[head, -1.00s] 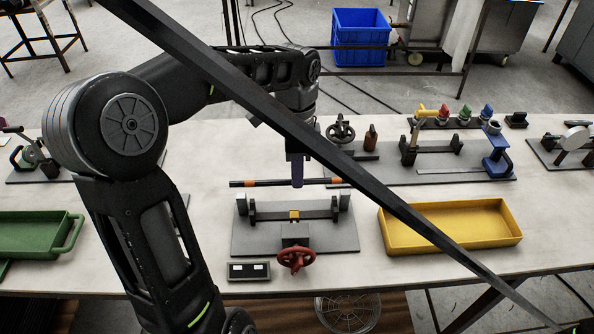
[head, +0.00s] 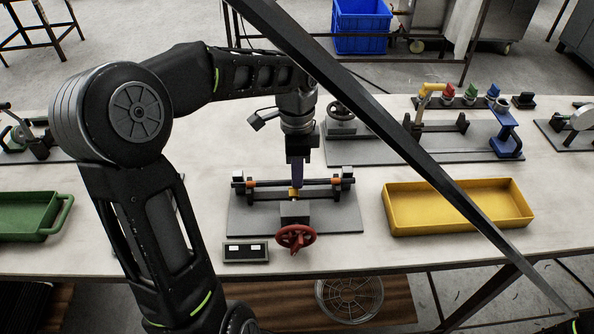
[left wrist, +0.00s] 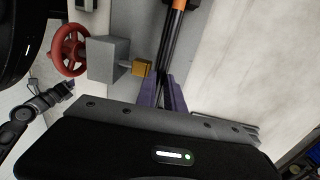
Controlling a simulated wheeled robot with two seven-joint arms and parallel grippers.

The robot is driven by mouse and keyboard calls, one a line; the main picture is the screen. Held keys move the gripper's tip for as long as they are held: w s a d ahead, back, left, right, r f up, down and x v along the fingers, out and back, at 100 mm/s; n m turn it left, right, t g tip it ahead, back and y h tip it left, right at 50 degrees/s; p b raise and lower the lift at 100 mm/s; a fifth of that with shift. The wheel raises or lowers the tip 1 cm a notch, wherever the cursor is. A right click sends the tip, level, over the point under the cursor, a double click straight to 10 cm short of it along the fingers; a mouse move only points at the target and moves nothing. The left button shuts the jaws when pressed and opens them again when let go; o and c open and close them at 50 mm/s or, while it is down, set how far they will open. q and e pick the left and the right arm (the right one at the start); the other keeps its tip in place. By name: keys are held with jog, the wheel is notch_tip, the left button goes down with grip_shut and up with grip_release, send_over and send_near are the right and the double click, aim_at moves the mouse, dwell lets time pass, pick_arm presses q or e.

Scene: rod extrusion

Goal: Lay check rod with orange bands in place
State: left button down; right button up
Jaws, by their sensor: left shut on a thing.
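The check rod (head: 268,183) is dark with orange bands near its ends. In the head view it lies level across the grey fixture (head: 240,219), its ends at the two uprights (head: 348,178). I cannot tell whether it rests on them. My left gripper (head: 296,186) points down and is shut on the rod near its middle, above the small orange-yellow block. In the left wrist view an orange band (left wrist: 179,4) shows at the top, and the purple fingers (left wrist: 160,93) hide part of the rod.
A red handwheel (head: 295,238) and a small display box (head: 246,251) are at the fixture's front. A yellow tray (head: 457,229) stands to the right, a green tray (head: 30,234) to the left. A dark bar (head: 400,144) crosses the head view diagonally.

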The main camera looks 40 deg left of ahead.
dwell(0.7)
pick_arm(q)
jog(key=c, duration=1.4)
grip_release()
jog(key=shift+o, duration=0.2)
jog(key=shift+f, duration=0.1)
notch_tip(320, 180, up, 8)
jog(key=shift+w+a, duration=0.25)
jog(key=shift+w, duration=0.05)
jog(key=shift+f, duration=0.1)
